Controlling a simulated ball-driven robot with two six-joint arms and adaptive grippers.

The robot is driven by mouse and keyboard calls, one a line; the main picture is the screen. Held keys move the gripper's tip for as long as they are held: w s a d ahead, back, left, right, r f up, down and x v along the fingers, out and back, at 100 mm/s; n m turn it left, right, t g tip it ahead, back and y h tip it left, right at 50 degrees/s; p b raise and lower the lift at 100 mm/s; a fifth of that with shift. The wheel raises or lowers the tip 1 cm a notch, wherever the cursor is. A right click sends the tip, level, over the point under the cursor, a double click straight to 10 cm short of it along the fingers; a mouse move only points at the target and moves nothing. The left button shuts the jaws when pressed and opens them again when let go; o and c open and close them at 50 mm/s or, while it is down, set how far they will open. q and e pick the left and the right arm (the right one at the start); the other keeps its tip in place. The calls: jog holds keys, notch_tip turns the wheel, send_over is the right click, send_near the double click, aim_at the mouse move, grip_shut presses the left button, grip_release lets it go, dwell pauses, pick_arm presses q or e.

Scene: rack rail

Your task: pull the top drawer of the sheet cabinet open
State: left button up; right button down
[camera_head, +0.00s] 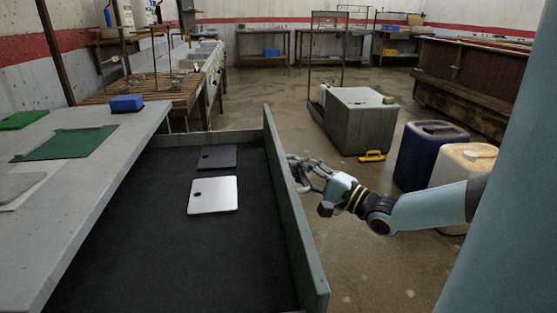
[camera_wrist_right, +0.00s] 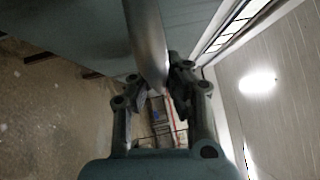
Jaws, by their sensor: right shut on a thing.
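The sheet cabinet's pale grey top (camera_head: 100,190) fills the left of the head view. Its top drawer (camera_head: 291,215) stands well out to the right, and its dark-lined floor shows. A dark grey plate and a silver plate lie in it. My right gripper (camera_head: 299,172) is at the outer side of the drawer front. In the right wrist view my right gripper (camera_wrist_right: 160,85) is shut on a round metal bar handle (camera_wrist_right: 146,40), which passes between its fingers. In the head view the drawer front hides the handle. My left gripper is not in view.
A green sheet (camera_head: 65,143) and a blue block (camera_head: 126,103) lie on the cabinet top. A blue drum (camera_head: 425,155), a whitish container (camera_head: 460,165) and a grey box (camera_head: 358,120) stand on the floor beyond my right arm. Floor beside the drawer front is clear.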

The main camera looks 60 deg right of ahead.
jog(key=shift+s+d+f, duration=0.3)
jog(key=shift+s+d, duration=0.2)
jog(key=shift+s, duration=0.25)
jog(key=c, duration=1.5)
grip_release()
jog(key=shift+o, duration=0.8)
jog(key=shift+w+r, duration=0.1)
jog(key=shift+r, duration=0.05)
jog(key=s+a+f, duration=0.1)
jog(key=s, duration=1.1)
jog(key=shift+f, duration=0.3)
